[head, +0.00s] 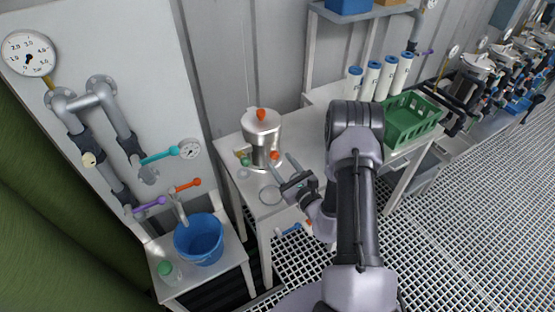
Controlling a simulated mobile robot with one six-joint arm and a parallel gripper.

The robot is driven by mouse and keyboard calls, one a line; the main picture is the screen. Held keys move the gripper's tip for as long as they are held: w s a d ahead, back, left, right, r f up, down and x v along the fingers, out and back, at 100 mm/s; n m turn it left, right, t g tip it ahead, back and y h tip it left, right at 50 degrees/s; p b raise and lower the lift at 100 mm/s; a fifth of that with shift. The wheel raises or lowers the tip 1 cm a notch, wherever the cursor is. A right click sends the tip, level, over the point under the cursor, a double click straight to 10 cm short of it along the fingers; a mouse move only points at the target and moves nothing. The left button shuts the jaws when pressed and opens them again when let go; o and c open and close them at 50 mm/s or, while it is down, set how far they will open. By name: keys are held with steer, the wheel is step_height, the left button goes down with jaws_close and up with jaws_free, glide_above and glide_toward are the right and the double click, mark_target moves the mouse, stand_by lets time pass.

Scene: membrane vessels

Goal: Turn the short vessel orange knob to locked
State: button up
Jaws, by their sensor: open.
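The short silver vessel (265,138) stands upright on the white table, left of my arm. An orange knob (261,114) sits on top of its lid. A smaller orange-red knob (275,155) shows low on its front side. A green knob (245,161) is at its lower left. My gripper (280,160) is open and empty, its two fingers pointing toward the vessel's lower front, close to the small orange-red knob. I cannot tell whether a finger touches it. The knobs' lock positions are too small to read.
A blue bucket (199,243) is on a lower stand at left, below wall pipes (101,97). A ring (270,195) lies on the table's front part.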

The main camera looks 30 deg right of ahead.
mark_target(274, 155)
steer(key=shift+w+a, duration=0.1)
steer(key=shift+w, duration=1.3)
steer(key=shift+c, duration=0.4)
jaws_close()
